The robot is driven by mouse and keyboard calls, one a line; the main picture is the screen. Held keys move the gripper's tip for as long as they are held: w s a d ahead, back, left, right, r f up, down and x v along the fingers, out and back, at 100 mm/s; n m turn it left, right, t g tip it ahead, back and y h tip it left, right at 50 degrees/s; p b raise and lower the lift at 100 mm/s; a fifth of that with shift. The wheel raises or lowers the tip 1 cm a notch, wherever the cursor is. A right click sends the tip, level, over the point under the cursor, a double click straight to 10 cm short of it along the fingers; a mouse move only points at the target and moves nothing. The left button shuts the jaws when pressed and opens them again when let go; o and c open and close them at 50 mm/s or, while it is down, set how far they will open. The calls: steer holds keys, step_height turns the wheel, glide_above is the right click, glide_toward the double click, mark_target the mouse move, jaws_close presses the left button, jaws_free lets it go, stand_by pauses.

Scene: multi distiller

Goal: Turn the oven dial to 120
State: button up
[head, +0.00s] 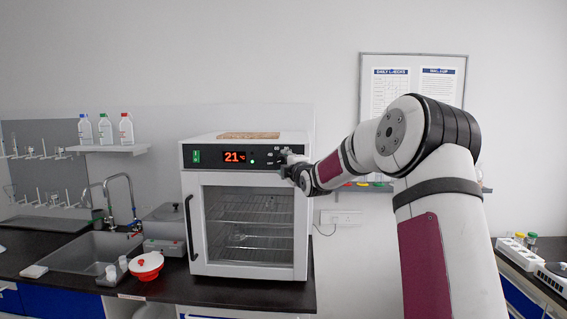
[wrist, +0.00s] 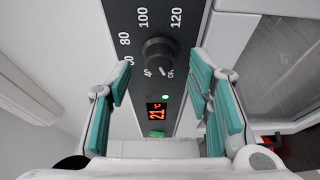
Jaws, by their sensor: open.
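The white oven (head: 250,274) stands on the dark counter with its glass door closed. Its black control panel (head: 213,154) carries a red display (head: 235,156) reading 21 °C and a lit green light. In the wrist view, the dark round dial (wrist: 158,52) has the marks 40, 80, 100, 120 and OFF around it; another mark is partly covered by the left finger. My gripper (head: 290,166) is at the panel's right end and hides the dial in the head view. Its teal fingers are open, one each side of the dial, apart from it.
The oven's door handle (head: 190,228) is at its left. A sink (head: 90,252), a grey box (head: 165,224) and a red-and-white container (head: 146,266) are further left. A flat brown board (head: 249,135) lies on the oven.

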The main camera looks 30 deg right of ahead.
mark_target(281, 160)
steer(key=shift+x, duration=1.2)
jaws_close()
steer(key=shift+m, duration=0.3)
